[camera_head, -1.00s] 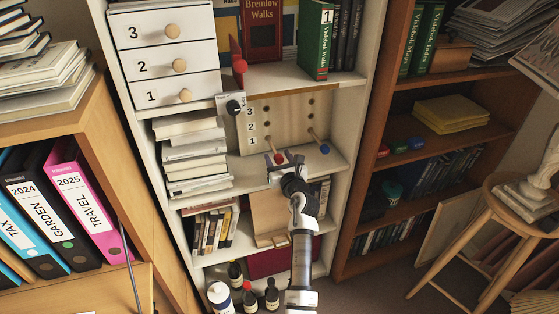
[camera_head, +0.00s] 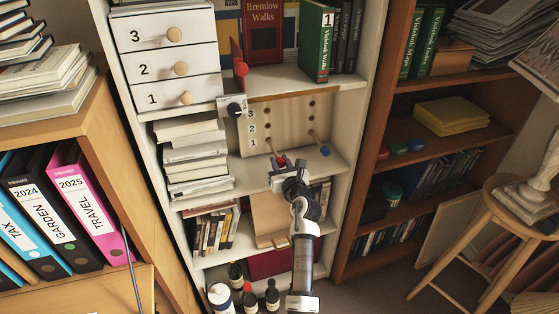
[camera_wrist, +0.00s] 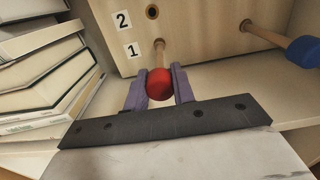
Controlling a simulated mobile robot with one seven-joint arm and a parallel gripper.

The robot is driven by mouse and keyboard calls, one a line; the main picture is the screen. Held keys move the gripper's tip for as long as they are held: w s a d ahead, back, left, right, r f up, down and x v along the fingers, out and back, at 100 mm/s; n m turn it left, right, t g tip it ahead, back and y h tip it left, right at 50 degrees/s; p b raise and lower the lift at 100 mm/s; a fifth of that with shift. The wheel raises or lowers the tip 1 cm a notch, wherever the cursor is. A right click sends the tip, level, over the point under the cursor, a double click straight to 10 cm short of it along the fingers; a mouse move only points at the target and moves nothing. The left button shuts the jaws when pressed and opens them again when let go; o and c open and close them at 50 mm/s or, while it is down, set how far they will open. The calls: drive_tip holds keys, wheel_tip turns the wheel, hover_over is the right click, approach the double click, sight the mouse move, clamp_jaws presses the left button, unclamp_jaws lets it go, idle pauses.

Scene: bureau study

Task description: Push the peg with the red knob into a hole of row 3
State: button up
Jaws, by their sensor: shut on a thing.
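The pegboard (camera_head: 290,124) stands upright on a shelf, with rows labelled 3, 2 and 1 from top to bottom. The red-knobbed peg's knob (camera_wrist: 159,84) is between my gripper's purple fingers (camera_wrist: 160,88), which are shut on it. Its wooden shaft runs to the row 1 hole of the left column. How deep the tip sits is hard to tell. My gripper also shows in the head view (camera_head: 283,164), low in front of the board, partly covering the knob (camera_head: 282,160). A row 2 hole (camera_wrist: 152,12) above is empty. Row 3 is outside the wrist view.
A blue-knobbed peg (camera_head: 324,150) sticks out of row 1 in the right column, to the right of my gripper. Stacked books (camera_head: 195,160) stand close on the left. A black knob (camera_head: 235,109) is at the board's upper left. A shelf lies above.

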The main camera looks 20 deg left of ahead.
drive_tip(key=shift+p+v, duration=1.25)
drive_tip(key=shift+v, duration=1.5)
drive_tip(key=shift+r, duration=0.15)
